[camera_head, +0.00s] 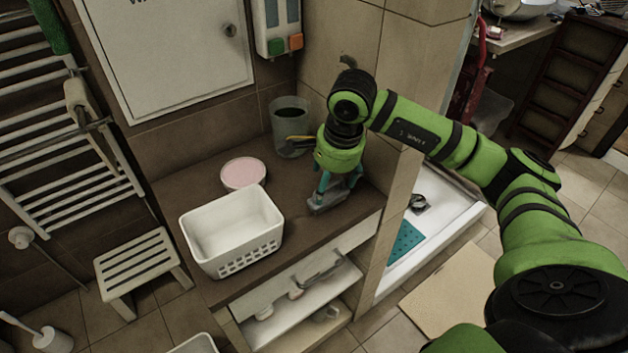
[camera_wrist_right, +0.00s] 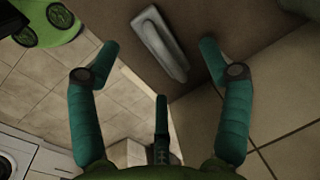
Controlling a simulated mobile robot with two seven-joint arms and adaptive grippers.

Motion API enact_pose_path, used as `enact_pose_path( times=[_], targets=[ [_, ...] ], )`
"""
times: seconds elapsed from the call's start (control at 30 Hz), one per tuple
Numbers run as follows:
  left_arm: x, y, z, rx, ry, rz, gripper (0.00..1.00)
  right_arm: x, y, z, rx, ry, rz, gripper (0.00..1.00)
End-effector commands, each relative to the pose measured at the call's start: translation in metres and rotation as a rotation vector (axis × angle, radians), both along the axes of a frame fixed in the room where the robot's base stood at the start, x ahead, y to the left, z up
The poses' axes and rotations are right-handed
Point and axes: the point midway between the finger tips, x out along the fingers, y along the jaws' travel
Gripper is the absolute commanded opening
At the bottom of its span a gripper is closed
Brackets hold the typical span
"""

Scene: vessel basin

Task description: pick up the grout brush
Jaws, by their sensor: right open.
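A grey, long-handled object that looks like the grout brush (camera_head: 327,199) lies on the brown counter, near its front edge. In the right wrist view the brush (camera_wrist_right: 160,44) shows between and beyond the spread fingertips, tilted across the picture. Its bristles cannot be made out. My right gripper (camera_head: 336,184) points down just above the brush, and its teal fingers partly hide it in the head view. The right wrist view shows the gripper (camera_wrist_right: 160,65) open, with nothing between its fingers. My left gripper is not in view.
On the counter (camera_head: 302,222) stand a white basket (camera_head: 250,258), a round pink-topped tub (camera_head: 243,173) and a grey cup (camera_head: 290,115) close behind the gripper. A tiled wall post (camera_head: 386,240) rises just right.

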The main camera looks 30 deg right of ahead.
Motion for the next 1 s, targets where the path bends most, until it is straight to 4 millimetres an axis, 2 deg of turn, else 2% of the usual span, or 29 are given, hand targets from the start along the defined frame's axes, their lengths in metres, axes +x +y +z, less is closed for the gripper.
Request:
enact_pose_path(
  times=[0.1, 0.3, 0.4, 0.5, 0.6, 0.73, 0.83, 0.87, 0.9, 1.0],
  targets=[
    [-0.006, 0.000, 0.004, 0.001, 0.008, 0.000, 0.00, 0.001, 0.000, -0.008, -0.002, 0.005, -0.001, 0.79],
    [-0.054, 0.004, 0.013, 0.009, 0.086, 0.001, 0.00, 0.005, 0.002, -0.029, 0.001, 0.006, 0.000, 0.79],
    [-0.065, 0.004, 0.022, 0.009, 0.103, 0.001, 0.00, 0.007, 0.004, -0.045, 0.002, 0.008, -0.001, 0.79],
    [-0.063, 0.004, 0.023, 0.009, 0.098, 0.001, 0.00, 0.011, 0.003, -0.060, 0.001, 0.005, -0.001, 0.79],
    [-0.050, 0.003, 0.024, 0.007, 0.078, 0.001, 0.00, 0.012, 0.004, -0.067, 0.001, 0.003, -0.001, 0.79],
    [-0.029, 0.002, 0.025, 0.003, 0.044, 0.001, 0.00, 0.013, 0.003, -0.069, 0.001, 0.001, 0.000, 0.79],
    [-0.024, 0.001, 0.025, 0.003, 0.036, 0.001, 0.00, 0.013, 0.003, -0.069, 0.001, 0.001, 0.000, 0.79],
    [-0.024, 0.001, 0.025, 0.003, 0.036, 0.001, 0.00, 0.013, 0.003, -0.069, 0.001, 0.001, 0.000, 0.71],
    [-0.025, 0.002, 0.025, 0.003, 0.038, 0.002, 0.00, 0.013, 0.003, -0.069, 0.001, 0.001, 0.000, 0.55],
    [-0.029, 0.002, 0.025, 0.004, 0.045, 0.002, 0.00, 0.013, 0.003, -0.069, 0.001, 0.001, -0.001, 0.18]
  ],
)
